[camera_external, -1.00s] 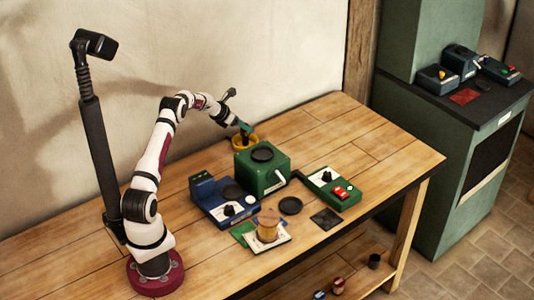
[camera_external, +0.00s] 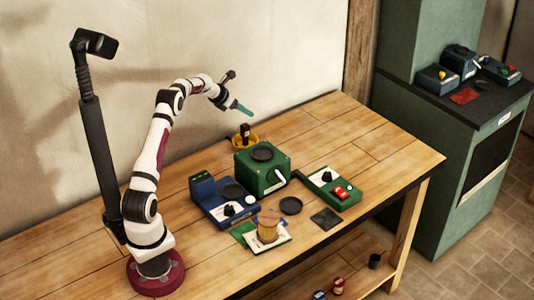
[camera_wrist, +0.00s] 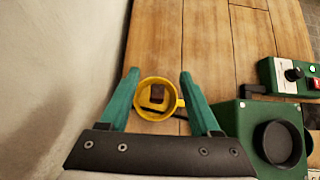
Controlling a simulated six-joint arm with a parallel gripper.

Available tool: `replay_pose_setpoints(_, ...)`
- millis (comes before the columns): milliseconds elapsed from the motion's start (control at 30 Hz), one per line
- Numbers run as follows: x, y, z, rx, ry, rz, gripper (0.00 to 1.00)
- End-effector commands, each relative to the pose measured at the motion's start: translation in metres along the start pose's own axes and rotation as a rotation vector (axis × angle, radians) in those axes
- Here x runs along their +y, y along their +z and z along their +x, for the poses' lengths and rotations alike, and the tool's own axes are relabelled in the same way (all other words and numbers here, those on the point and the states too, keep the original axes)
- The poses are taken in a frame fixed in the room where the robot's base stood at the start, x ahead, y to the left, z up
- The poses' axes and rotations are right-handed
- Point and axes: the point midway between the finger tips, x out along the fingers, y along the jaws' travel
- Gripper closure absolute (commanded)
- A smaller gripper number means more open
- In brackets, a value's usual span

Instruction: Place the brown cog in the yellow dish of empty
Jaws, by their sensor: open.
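The yellow dish (camera_external: 238,146) stands on the table behind the green box, near the wall; it also shows in the wrist view (camera_wrist: 143,111). A dark brown piece (camera_external: 245,130), apparently the brown cog, is inside the dish and sticks up above its rim.
A green box with a crank (camera_external: 262,175) stands close to the dish. A blue scale-like device (camera_external: 212,203), a green control panel (camera_external: 335,186), a black disc (camera_external: 290,205), a dark square (camera_external: 326,219) and a tan cylinder (camera_external: 267,230) lie nearer. The table's right end is clear.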

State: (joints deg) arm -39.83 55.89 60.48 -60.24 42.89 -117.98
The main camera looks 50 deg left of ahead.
Motion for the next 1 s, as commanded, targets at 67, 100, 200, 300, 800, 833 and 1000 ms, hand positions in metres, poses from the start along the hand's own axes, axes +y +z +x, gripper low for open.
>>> replay_pose_setpoints(67, 0.0, 0.0, 0.0, 0.0, 0.0, 0.0, 0.36)
replay_pose_setpoints(100, 0.0, 0.0, 0.0, 0.0, 0.0, 0.0, 0.36)
replay_pose_setpoints(200, 0.0, 0.0, 0.0, 0.0, 0.0, 0.0, 0.36)
replay_pose_setpoints(300, -0.004, 0.002, -0.001, 0.003, -0.005, 0.021, 0.36)
replay_pose_setpoints(800, -0.311, -0.127, -0.27, 0.118, -0.855, 2.469, 0.36)
replay_pose_setpoints(833, -0.316, -0.147, -0.287, 0.098, -0.937, 2.617, 0.36)
replay_pose_setpoints(1000, -0.311, -0.236, -0.347, 0.02, 1.1, -2.595, 0.36)
